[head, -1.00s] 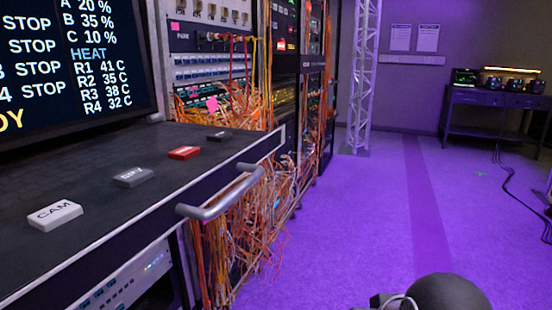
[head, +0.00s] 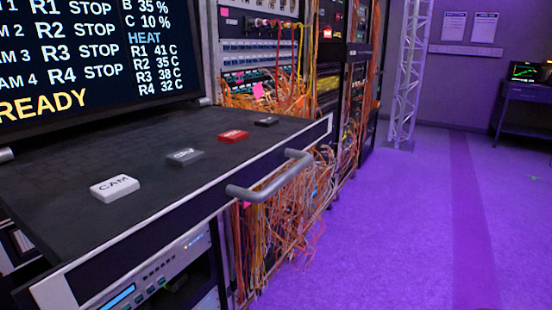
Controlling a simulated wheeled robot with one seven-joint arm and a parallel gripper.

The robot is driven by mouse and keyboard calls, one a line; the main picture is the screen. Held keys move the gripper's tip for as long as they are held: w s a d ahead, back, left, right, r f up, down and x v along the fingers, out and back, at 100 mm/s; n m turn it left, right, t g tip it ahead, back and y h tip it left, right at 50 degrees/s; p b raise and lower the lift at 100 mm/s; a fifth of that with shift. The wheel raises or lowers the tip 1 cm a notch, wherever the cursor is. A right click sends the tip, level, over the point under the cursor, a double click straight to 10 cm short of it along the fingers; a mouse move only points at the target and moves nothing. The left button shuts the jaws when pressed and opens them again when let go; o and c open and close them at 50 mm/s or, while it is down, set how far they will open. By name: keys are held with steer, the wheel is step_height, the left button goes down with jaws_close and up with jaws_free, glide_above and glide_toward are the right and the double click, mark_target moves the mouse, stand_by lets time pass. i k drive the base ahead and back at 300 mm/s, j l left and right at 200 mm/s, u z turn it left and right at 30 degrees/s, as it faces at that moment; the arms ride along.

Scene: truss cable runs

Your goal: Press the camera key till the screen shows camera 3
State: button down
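The camera key (head: 115,188) is a white block marked CAM on the black desk top, nearest to me in a row of keys. Behind it, in a line going back, are a grey key (head: 185,157), a red key (head: 233,136) and a dark key (head: 266,122). The screen (head: 90,60) stands at the upper left, partly cut off. It lists R1 to R4 as STOP, a HEAT list and READY in yellow; I see no view marked camera 3. My gripper is not in view.
A grey handle (head: 270,183) sticks out from the desk's front edge. Racks with hanging orange cables (head: 275,235) stand beyond the desk. A truss tower (head: 408,75) and a side table (head: 520,100) are farther back. The purple floor (head: 400,240) on the right is clear.

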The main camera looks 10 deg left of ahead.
mark_target(109, 191)
steer(key=j+u, duration=0.2)
steer(key=u, duration=1.55)
steer(key=k+j, duration=0.05)
